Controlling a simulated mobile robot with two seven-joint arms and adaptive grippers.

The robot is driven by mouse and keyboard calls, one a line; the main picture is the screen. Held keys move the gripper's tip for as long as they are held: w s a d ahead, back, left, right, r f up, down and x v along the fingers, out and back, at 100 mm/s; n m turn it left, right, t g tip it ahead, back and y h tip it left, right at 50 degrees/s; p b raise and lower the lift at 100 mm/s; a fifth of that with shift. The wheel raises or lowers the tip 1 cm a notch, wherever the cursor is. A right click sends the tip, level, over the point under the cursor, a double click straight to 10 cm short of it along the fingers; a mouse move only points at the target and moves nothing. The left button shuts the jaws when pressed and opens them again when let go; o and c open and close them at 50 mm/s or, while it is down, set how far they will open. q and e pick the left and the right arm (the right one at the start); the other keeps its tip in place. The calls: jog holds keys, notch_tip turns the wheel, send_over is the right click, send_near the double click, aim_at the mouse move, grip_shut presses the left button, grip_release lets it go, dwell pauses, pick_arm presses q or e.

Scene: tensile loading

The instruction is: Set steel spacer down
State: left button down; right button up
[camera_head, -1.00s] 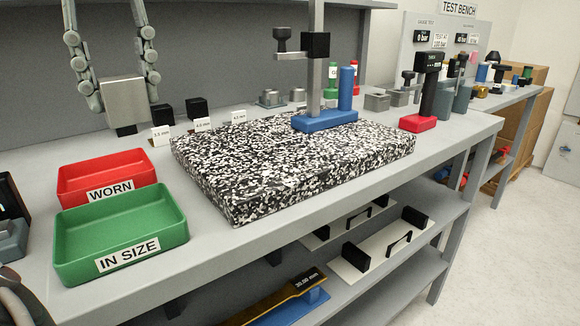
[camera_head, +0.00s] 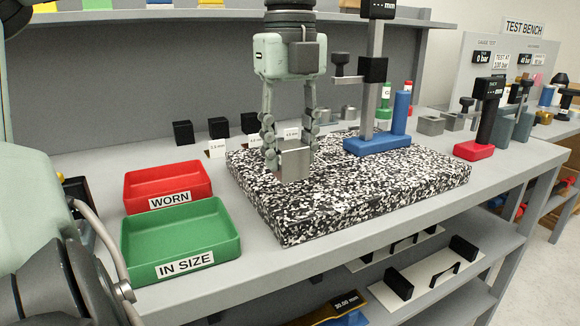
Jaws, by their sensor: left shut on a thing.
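The steel spacer (camera_head: 293,164) is a plain grey metal block between the fingers of my left gripper (camera_head: 290,147). The gripper comes down from above and is shut on the spacer's two sides. The spacer is upright over the left part of the black-and-white speckled granite plate (camera_head: 370,205). Its lower edge is at or very close to the plate's top; I cannot tell whether it touches. My right gripper is not in view.
A blue-footed gauge stand (camera_head: 378,143) is on the plate, right of the spacer. A red tray marked WORN (camera_head: 168,186) and a green tray marked IN SIZE (camera_head: 182,238) are left. Small white label cards stand behind the plate. The plate's front right is clear.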

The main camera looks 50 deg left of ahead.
aim_at(290, 172)
pick_arm(q)
notch_tip(290, 172, down, 3)
jog(key=shift+f, duration=0.3)
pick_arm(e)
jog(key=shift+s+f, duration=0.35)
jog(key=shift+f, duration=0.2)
pick_arm(q)
jog(key=shift+f, duration=0.1)
jog(key=c, duration=1.3)
grip_release()
jog(key=shift+f, duration=0.1)
jog(key=shift+c, duration=0.2)
jog(key=shift+o, duration=1.9)
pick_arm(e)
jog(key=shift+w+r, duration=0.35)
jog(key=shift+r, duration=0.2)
